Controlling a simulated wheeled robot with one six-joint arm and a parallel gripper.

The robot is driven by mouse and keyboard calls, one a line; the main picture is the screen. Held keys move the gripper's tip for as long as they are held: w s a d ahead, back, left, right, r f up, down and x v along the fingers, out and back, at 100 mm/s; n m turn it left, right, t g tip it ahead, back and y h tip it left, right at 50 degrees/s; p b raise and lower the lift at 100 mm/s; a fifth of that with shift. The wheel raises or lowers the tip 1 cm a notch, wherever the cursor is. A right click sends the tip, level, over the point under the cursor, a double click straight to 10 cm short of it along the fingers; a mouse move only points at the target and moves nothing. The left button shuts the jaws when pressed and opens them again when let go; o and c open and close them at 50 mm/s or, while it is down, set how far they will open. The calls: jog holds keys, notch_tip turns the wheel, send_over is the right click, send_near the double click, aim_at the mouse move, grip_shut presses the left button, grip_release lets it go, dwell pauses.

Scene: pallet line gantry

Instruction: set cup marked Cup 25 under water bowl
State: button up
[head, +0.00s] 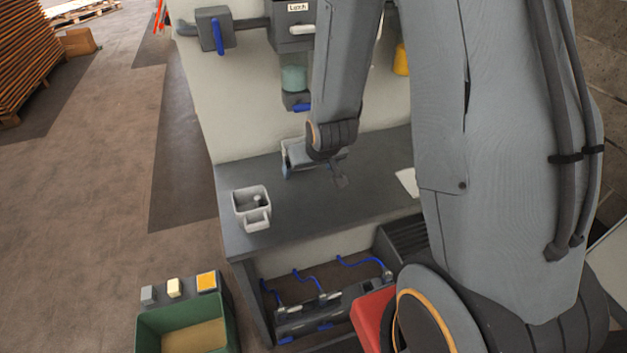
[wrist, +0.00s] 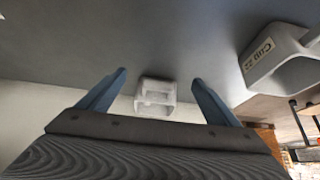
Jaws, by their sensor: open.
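A pale grey cup (head: 252,222) with a boxy handle stands upright on the dark bench, left of my gripper (head: 340,181) in the head view. A second pale container (head: 293,158) sits farther back, partly hidden by my wrist. In the wrist view a cup (wrist: 270,75) at the right edge carries a label that seems to read "Cup 22". A small white object (wrist: 155,96) shows beyond the fingers there. My gripper (wrist: 160,76) is open with nothing between its fingers. A greenish bowl (head: 294,79) hangs on the panel, possibly the water bowl; its marking is unreadable.
The dark bench (head: 300,220) has free room in front of my gripper. A white sheet (head: 408,182) lies on its right. A yellow vessel (head: 402,60) hangs behind my arm. A green bin (head: 165,322) with buttons stands front left. Blue hoses (head: 305,277) run below the bench.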

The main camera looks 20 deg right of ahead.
jog(key=s, duration=0.4)
jog(key=shift+b, duration=0.35)
jog(key=s+r+g, duration=0.5)
jog(key=s+r, duration=0.4)
jog(key=s, duration=0.3)
jog(key=shift+a, duration=0.2)
dwell(1.3)
